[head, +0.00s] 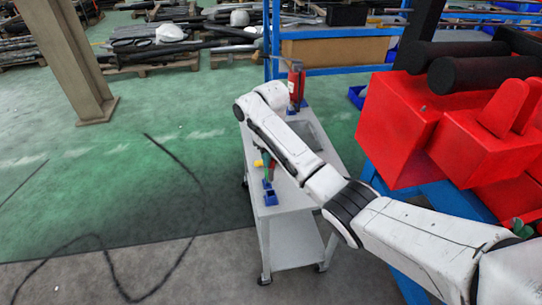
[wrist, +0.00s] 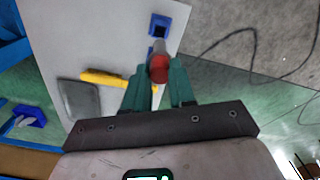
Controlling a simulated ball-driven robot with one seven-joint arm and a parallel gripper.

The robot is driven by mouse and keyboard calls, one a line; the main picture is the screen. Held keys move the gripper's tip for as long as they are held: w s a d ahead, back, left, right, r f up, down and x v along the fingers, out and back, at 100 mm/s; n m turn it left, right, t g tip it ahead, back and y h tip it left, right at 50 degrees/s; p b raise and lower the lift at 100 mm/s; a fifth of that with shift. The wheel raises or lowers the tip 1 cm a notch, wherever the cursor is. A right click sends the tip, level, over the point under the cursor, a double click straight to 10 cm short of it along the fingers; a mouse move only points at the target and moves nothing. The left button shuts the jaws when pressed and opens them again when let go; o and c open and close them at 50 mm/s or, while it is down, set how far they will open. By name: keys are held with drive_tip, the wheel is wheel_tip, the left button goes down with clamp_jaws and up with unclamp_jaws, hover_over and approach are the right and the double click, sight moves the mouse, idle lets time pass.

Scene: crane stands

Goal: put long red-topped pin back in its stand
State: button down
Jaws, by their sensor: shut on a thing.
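The long red-topped pin (wrist: 159,68) is between the green fingers of my gripper (wrist: 160,85), in the wrist view. Its red top faces the camera, and its grey shaft points away toward the blue stand. The blue stand (wrist: 154,24), with a dark square hole, is just beyond the pin, near the edge of the grey cart top. I cannot tell how high the pin's lower end is. In the head view the blue stand (head: 270,198) is at the cart's near end; my gripper (head: 267,170) shows as a small green part, and the pin cannot be made out.
A yellow-handled tool (wrist: 103,78) and a dark grey flat piece (wrist: 78,100) lie on the grey cart (head: 285,208). A red cylinder (head: 297,84) stands at its far end. Large red blocks (head: 470,140) are on the right. The green floor on the left is open.

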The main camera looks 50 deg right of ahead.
sight(271, 178)
drive_tip(key=shift+r, duration=0.1)
idle(0.3)
drive_tip(key=shift+r+p, duration=0.15)
drive_tip(key=shift+p, duration=0.15)
drive_tip(key=shift+f+b, duration=1.6)
drive_tip(key=shift+f, duration=1.35)
drive_tip(key=shift+f, duration=0.15)
drive_tip(key=shift+f+b, duration=1.5)
drive_tip(key=shift+f, duration=0.75)
drive_tip(key=c, duration=0.9)
unclamp_jaws()
drive_tip(key=shift+o, duration=0.2)
drive_tip(key=shift+f, duration=0.1)
